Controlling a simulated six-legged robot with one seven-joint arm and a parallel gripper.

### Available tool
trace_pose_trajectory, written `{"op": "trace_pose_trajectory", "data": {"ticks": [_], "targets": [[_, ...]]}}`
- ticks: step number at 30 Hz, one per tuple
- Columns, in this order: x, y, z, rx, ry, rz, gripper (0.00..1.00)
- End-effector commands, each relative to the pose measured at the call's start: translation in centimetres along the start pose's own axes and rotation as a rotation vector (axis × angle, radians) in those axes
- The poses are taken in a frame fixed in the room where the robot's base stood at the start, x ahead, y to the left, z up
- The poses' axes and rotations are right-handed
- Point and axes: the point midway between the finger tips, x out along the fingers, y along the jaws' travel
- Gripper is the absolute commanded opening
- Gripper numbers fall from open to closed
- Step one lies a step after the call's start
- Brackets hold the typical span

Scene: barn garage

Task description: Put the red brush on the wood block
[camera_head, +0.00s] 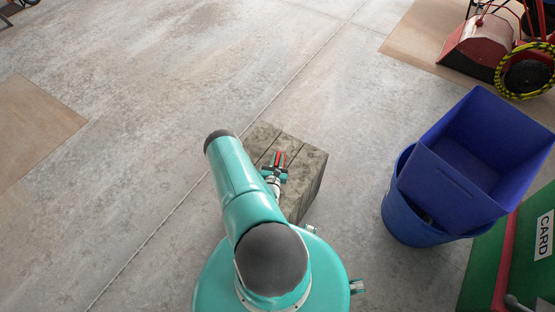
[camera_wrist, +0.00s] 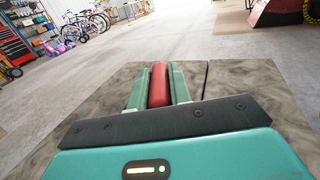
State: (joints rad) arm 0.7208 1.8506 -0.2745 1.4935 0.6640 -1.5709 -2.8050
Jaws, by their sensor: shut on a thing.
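The red brush (camera_wrist: 158,84) is between the two green fingers of my gripper (camera_wrist: 159,88) in the wrist view, and the fingers are shut on it. In the head view the red brush (camera_head: 280,158) shows as a small red strip at the end of my gripper (camera_head: 275,171). The wood block (camera_head: 308,170) is a grey-brown, box-shaped block on the floor; its top (camera_wrist: 240,82) lies below the gripper in the wrist view. The brush is over the block's top; whether it touches the top cannot be told. My arm hides the block's left and near parts.
A blue bin (camera_head: 480,150) sits tilted in a round blue tub (camera_head: 405,215) to the right. A green container labelled CARD (camera_head: 530,240) stands at the lower right. A red machine (camera_head: 485,45) is at the upper right. The concrete floor (camera_head: 120,150) at left is clear.

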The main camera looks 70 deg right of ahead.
Motion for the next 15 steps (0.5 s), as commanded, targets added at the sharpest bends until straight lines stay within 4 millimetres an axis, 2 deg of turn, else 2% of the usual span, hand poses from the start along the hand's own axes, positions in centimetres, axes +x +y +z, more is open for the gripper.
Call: {"op": "trace_pose_trajectory", "data": {"ticks": [3, 4, 7, 15], "targets": [[0.00, 0.03, -0.21, 0.000, -0.001, 0.001, 0.00], [0.01, 0.02, -0.21, 0.000, 0.000, 0.000, 0.24], [0.01, 0.01, -0.19, 0.001, 0.000, 0.000, 0.42], [0.00, 0.00, -0.14, 0.001, 0.000, 0.000, 0.42]]}}
